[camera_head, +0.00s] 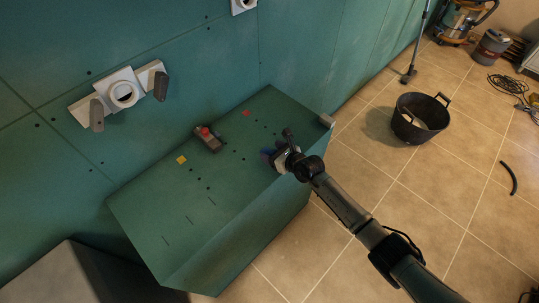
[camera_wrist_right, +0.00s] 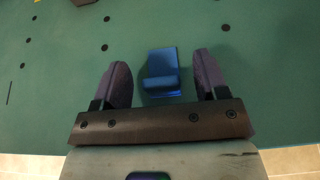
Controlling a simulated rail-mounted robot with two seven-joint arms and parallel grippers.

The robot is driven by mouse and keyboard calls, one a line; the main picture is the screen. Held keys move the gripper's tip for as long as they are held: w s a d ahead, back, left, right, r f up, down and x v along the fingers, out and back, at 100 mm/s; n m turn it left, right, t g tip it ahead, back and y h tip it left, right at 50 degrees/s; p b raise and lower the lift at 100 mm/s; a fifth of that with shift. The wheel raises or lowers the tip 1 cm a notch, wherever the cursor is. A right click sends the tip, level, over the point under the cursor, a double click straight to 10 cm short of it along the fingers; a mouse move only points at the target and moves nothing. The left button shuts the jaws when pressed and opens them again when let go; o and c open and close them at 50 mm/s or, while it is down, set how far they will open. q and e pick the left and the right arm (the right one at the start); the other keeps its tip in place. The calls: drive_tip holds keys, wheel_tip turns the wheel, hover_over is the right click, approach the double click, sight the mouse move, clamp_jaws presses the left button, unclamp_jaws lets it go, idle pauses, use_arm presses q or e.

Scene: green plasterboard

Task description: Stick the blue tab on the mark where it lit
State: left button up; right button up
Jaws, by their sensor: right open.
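The blue tab (camera_wrist_right: 161,85) lies on the green ledge (camera_wrist_right: 268,110), between the two purple finger pads of my right gripper (camera_wrist_right: 161,62). Gaps show on both sides of the tab, so the fingers are open and not closed on it. In the head view my right gripper (camera_head: 272,155) is low over the ledge's right part and hides most of the tab. Black dots are scattered over the ledge; no dot looks lit. My left gripper is not in view.
On the ledge are a red tab (camera_head: 246,113), a yellow tab (camera_head: 181,160), a grey device with a red top (camera_head: 208,138), and a small block (camera_head: 326,120) at the right end. A white fitting (camera_head: 122,94) is on the wall. A black bucket (camera_head: 419,119) stands on the floor.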

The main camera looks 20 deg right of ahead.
drive_tip(key=shift+c, duration=0.3)
drive_tip(key=c, duration=1.1)
drive_tip(key=shift+o, duration=0.2)
